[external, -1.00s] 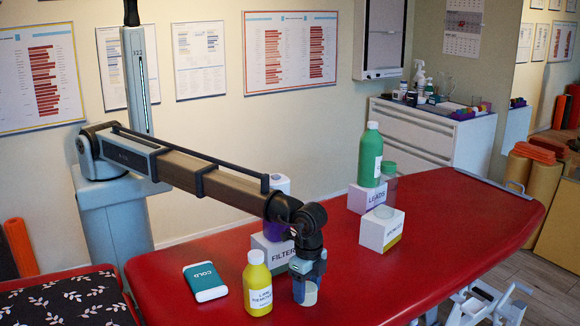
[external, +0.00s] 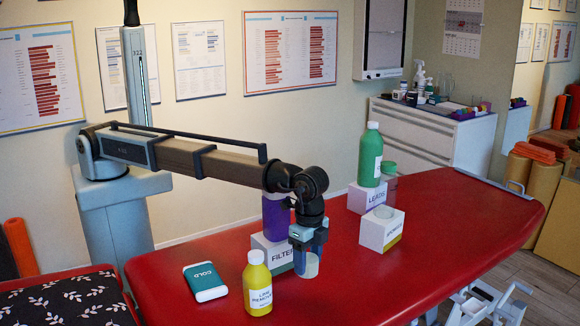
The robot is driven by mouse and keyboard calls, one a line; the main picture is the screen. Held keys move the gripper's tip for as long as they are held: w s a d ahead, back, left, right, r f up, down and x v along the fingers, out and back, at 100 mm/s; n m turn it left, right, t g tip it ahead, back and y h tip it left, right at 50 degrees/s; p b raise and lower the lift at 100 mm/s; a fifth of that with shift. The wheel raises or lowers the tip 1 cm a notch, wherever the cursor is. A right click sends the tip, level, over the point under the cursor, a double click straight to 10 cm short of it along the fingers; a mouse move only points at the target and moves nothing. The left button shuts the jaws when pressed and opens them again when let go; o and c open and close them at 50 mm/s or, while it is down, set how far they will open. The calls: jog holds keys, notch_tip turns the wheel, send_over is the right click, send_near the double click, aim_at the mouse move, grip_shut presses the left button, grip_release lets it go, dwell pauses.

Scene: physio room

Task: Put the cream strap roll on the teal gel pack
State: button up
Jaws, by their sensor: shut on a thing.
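The cream strap roll (external: 311,268) is a short pale cylinder between the fingers of my gripper (external: 308,262). My gripper is shut on it, points down and holds it above the red couch top; the fingers hide part of its sides. The teal gel pack (external: 205,281), marked COLD, lies flat on the couch at the left, with a white end. It is well to the left of my gripper, nothing is on it, and the yellow bottle is between them nearer the camera.
The yellow bottle (external: 257,284) stands in front. A purple container (external: 275,217) stands on the FILTER box (external: 270,252), close behind my gripper. A green bottle (external: 370,156) tops the LEADS box (external: 362,198); another white box (external: 380,231) carries a small pale round thing. The couch's (external: 440,255) right part is clear.

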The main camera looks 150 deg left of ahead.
notch_tip(320, 180, up, 15)
jog(key=m, duration=0.6)
send_over(204, 277)
notch_tip(204, 277, down, 10)
jog(key=shift+f, duration=5.5)
jog(key=shift+f, duration=0.1)
jog(key=o, duration=1)
jog(key=shift+o, duration=0.2)
notch_tip(204, 277, up, 12)
